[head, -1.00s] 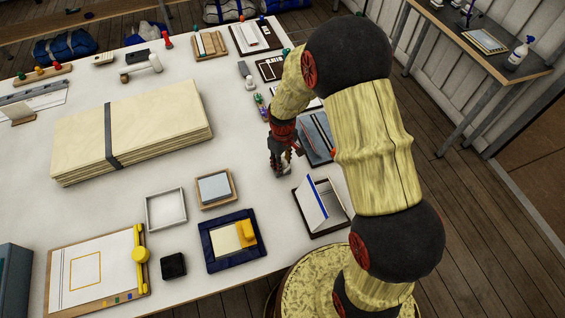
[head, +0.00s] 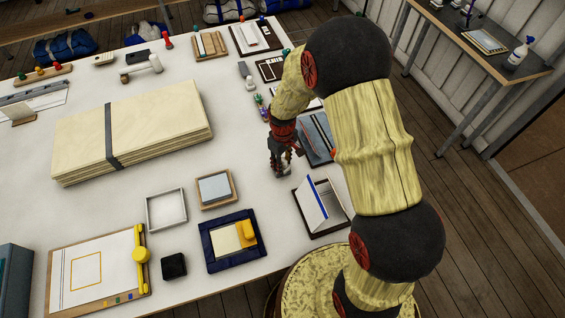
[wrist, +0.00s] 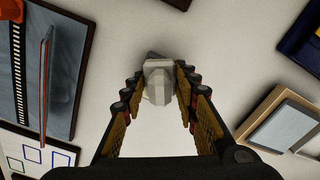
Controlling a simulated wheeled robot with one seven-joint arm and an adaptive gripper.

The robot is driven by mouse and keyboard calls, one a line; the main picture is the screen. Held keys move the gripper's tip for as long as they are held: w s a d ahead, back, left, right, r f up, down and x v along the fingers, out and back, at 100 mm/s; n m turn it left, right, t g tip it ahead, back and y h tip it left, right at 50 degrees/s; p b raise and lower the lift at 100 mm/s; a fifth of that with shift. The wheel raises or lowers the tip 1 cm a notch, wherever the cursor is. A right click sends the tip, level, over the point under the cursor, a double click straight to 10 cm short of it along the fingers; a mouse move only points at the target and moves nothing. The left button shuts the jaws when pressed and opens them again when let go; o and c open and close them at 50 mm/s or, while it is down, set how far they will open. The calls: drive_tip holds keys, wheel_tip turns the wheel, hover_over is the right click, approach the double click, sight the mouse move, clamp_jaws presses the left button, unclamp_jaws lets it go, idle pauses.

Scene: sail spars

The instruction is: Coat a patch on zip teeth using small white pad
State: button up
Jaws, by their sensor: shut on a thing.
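My gripper (wrist: 158,85) is shut on a small white pad (wrist: 160,75), a pale block with a greyer part at its far end, held between the fingertips. In the head view my gripper (head: 280,168) is over the bare white table just left of the zip board; the pad is too small to make out there. The zip teeth (wrist: 19,50) are a black-and-white strip along a grey-blue board (wrist: 65,75) at the left of the wrist view. The pad is apart from the teeth. The board also shows in the head view (head: 318,146), partly hidden by my arm.
A red rod or cord (wrist: 45,80) runs along the zip board. An upright white-and-blue panel in a dark tray (head: 322,230) stands in front. A wood-framed grey plate (head: 214,187) and a blue-framed tray (head: 212,252) lie nearby. Bare table lies below my gripper.

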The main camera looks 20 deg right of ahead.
sight(283, 160)
drive_tip(key=shift+r+p, duration=2.05)
drive_tip(key=shift+r, duration=1.35)
drive_tip(key=shift+f, duration=0.1)
